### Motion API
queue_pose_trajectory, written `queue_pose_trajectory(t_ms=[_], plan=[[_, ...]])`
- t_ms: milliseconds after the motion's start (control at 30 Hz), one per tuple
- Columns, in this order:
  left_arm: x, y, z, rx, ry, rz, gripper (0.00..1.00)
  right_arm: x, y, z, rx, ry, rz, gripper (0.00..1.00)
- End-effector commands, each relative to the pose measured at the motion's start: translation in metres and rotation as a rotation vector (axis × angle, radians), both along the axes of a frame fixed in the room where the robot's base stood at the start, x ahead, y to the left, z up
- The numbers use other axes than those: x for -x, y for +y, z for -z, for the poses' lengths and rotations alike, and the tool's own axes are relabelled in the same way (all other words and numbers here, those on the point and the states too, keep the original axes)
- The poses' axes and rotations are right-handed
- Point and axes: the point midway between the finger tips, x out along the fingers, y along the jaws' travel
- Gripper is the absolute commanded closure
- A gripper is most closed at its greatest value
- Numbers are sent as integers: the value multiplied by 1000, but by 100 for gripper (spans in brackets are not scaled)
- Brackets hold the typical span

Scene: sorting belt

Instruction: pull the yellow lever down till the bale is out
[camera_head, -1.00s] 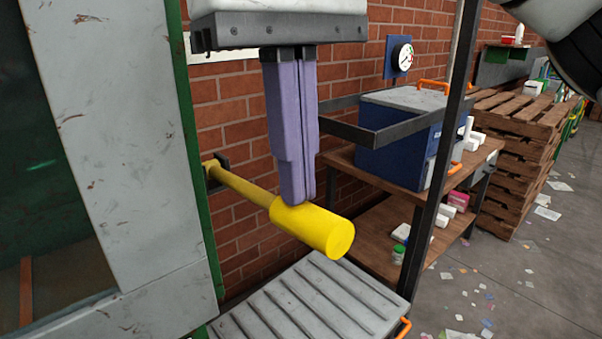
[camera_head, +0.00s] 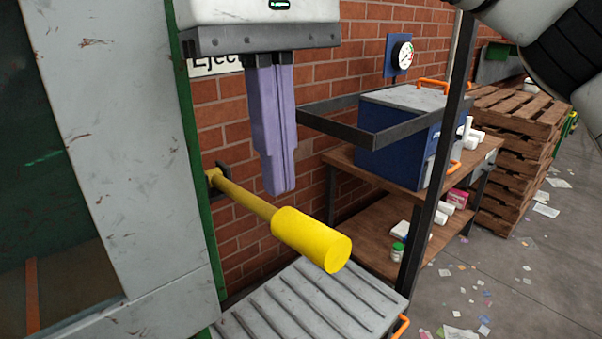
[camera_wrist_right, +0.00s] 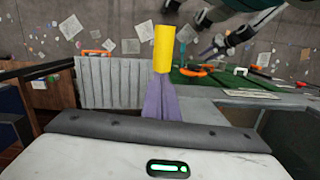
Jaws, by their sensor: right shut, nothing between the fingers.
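The yellow lever (camera_head: 310,240) sticks out from a dark bracket on the brick wall, beside the grey and green machine frame (camera_head: 130,150). Its thick handle end points toward the lower right. My right gripper (camera_head: 281,192) points down with its purple fingers shut and empty. Its tips are above and behind the thick handle, over the thinner rod, and look apart from it. The lever's yellow handle (camera_wrist_right: 164,50) also shows in the right wrist view, just beyond the purple fingers (camera_wrist_right: 160,98). No bale can be made out.
A grey ribbed platform (camera_head: 310,305) lies below the lever. A blue box (camera_head: 400,135) stands on a wooden shelf at the right, behind a dark post (camera_head: 437,150) and a dark metal bracket. Wooden pallets (camera_head: 505,150) are stacked farther right. Scraps litter the floor.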

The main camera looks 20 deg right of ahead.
Motion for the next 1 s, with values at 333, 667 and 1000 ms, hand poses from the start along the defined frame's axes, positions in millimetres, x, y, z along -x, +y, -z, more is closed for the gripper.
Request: queue_pose_trajectory(t_ms=[333, 667, 1000], plan=[[0, 0, 0, 0, 2, 0, 69, -4, 2, -38, 4, -5, 4, 100], [1, 0, 1, -1, 3, 0, 69, -8, 3, -80, 4, -4, 4, 100], [1, 0, 1, -1, 3, 0, 69, -9, 3, -96, 6, 6, 1, 100]])
